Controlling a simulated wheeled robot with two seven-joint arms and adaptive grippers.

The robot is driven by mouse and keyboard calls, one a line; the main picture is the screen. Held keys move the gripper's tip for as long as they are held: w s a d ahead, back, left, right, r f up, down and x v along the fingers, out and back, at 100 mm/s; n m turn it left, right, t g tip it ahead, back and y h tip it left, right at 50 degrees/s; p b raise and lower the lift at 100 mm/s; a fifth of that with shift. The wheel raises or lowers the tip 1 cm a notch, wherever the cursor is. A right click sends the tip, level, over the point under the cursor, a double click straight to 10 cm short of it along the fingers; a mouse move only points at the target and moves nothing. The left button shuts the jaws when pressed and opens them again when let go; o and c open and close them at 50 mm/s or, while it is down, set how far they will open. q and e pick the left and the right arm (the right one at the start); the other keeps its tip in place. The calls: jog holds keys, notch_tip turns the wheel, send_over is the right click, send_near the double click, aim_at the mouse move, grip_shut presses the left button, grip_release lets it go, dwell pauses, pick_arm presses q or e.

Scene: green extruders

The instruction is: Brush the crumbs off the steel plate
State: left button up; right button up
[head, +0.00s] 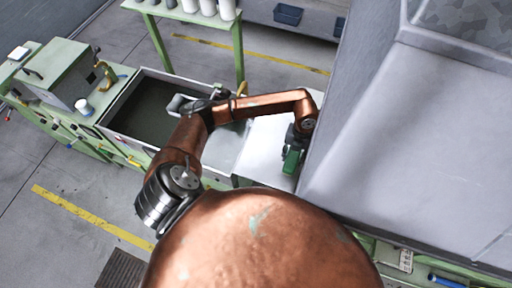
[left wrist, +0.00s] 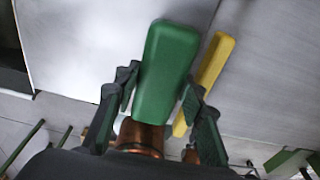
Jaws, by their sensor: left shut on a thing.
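My left gripper (head: 297,146) reaches over the right part of a pale steel plate (head: 262,150) in the head view, beside the large grey housing. It is shut on a green block (head: 291,161), which looks like the brush's body or handle. In the left wrist view the green block (left wrist: 167,70) stands between the two fingers (left wrist: 158,98), and no bristles show. The grey metal surface (left wrist: 90,40) lies behind it. I cannot make out crumbs in either view. My right gripper is not in view.
A yellow bar (left wrist: 212,72) lies beside the green block in the left wrist view. The large grey housing (head: 405,150) closes off the right side. A dark trough (head: 145,108) lies left of the plate. A green machine (head: 62,75) stands at far left.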

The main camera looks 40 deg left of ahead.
pick_arm(q)
jog(key=shift+r, duration=0.8)
jog(key=shift+r+p, duration=1.65)
jog(key=shift+r, duration=0.85)
